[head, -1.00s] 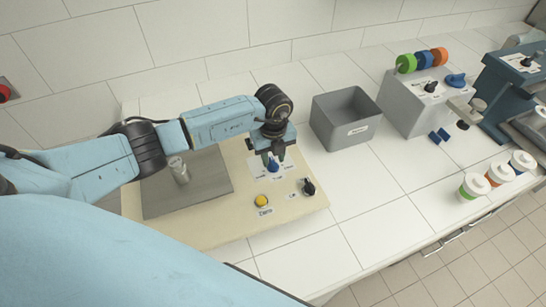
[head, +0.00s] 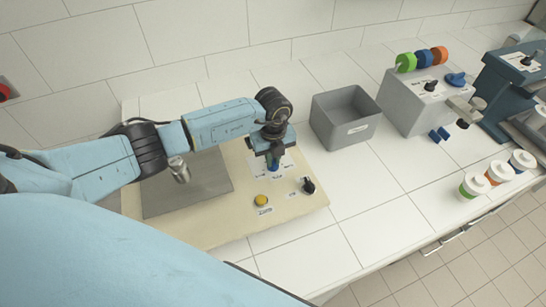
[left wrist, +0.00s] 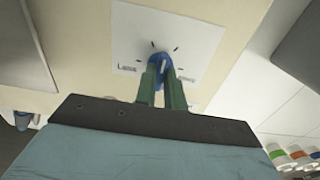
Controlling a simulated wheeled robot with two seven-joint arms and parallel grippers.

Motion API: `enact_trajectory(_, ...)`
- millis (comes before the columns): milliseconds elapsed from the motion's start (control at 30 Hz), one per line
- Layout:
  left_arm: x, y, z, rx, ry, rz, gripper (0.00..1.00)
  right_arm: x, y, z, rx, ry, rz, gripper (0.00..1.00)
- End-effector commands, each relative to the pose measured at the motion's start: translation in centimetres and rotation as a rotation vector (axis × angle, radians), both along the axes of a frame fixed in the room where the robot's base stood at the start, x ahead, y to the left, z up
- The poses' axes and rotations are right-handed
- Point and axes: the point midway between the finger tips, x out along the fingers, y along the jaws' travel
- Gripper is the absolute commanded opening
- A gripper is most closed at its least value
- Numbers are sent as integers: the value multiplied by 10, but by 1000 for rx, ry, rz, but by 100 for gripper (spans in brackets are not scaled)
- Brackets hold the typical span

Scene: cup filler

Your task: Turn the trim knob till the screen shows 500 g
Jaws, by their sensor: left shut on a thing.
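The blue trim knob (left wrist: 160,62) sits on a white label plate (left wrist: 190,45) with tick marks, on the cream board (head: 225,225). In the head view my left gripper (head: 273,163) comes down onto the knob from above and covers most of it. In the left wrist view the left gripper's green fingers (left wrist: 162,85) are closed on the knob's two sides. A white line shows on the knob, pointing away from the wrist and slightly right. No screen reading is legible in either view. My right gripper is not seen.
A yellow button (head: 261,200) and a black knob (head: 308,185) are on the board near the left gripper. A metal plate with a small metal weight (head: 179,169) is at left. A grey bin (head: 345,118) stands right. Several lidded cups (head: 497,172) stand farther right.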

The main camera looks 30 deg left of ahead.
Motion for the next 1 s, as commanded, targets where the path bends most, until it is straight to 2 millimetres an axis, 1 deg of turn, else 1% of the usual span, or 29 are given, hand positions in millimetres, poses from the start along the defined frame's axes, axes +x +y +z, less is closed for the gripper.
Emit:
enact_trajectory(267, 1, 1, 0, 2, -2, -127, 0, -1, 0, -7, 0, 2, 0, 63)
enact_trajectory(700, 2, 1, 0, 3, -3, -503, 0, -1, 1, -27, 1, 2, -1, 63)
enact_trajectory(1000, 2, 1, 0, 2, -3, -706, 0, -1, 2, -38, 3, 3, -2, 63)
